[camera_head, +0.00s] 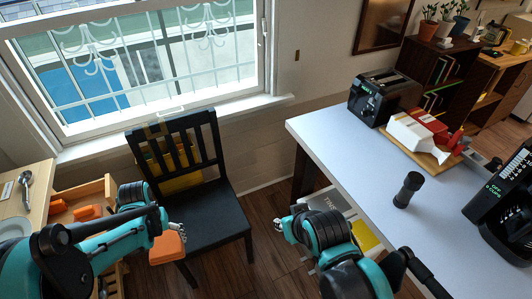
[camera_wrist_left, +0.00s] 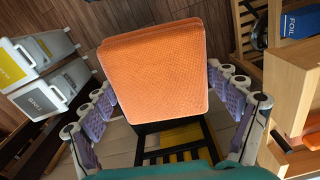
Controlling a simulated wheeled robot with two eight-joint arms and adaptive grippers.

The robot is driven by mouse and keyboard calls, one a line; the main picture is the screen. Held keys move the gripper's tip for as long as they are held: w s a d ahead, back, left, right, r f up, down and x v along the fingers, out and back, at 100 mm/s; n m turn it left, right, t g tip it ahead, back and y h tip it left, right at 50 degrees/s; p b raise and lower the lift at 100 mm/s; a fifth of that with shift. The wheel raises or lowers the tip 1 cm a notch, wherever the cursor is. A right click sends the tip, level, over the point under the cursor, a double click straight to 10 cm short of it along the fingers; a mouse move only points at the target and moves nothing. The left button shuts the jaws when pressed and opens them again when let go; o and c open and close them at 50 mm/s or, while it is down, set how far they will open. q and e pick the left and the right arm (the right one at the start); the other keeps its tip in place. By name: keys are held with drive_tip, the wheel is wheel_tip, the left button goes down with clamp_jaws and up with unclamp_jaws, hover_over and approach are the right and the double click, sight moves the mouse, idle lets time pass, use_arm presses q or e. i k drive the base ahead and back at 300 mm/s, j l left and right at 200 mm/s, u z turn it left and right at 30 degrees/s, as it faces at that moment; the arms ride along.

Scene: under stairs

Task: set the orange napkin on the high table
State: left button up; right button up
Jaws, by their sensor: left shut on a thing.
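An orange napkin (camera_head: 167,248), folded into a thick square, is held in my left gripper (camera_head: 175,232) above the floor, in front of the black chair. In the left wrist view the napkin (camera_wrist_left: 155,75) lies between the two fingers of the left gripper (camera_wrist_left: 162,100), which are shut on it. A white-topped high table (camera_head: 340,130) stands at the right, apart from the napkin. My right gripper (camera_head: 279,224) is beside the table's left edge, above the floor; its finger opening is too small to judge.
A black chair (camera_head: 215,200) stands below the window. An open wooden drawer (camera_head: 95,190) with orange items is at the left. On the high table are a toaster (camera_head: 372,98), a tray with white and red items, a black cylinder (camera_head: 408,190) and a coffee machine (camera_head: 505,205). Its near-left top is clear.

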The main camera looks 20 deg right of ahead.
sight(368, 166)
drive_tip(key=z, duration=0.45)
drive_tip(key=i+j+z, duration=0.1)
drive_tip(key=z, duration=0.3)
drive_tip(key=j+z, duration=0.2)
drive_tip(key=z, duration=0.25)
drive_tip(key=j+z, duration=0.15)
drive_tip(key=z, duration=0.3)
drive_tip(key=j+z, duration=0.15)
drive_tip(key=z, duration=0.3)
drive_tip(key=i, duration=0.05)
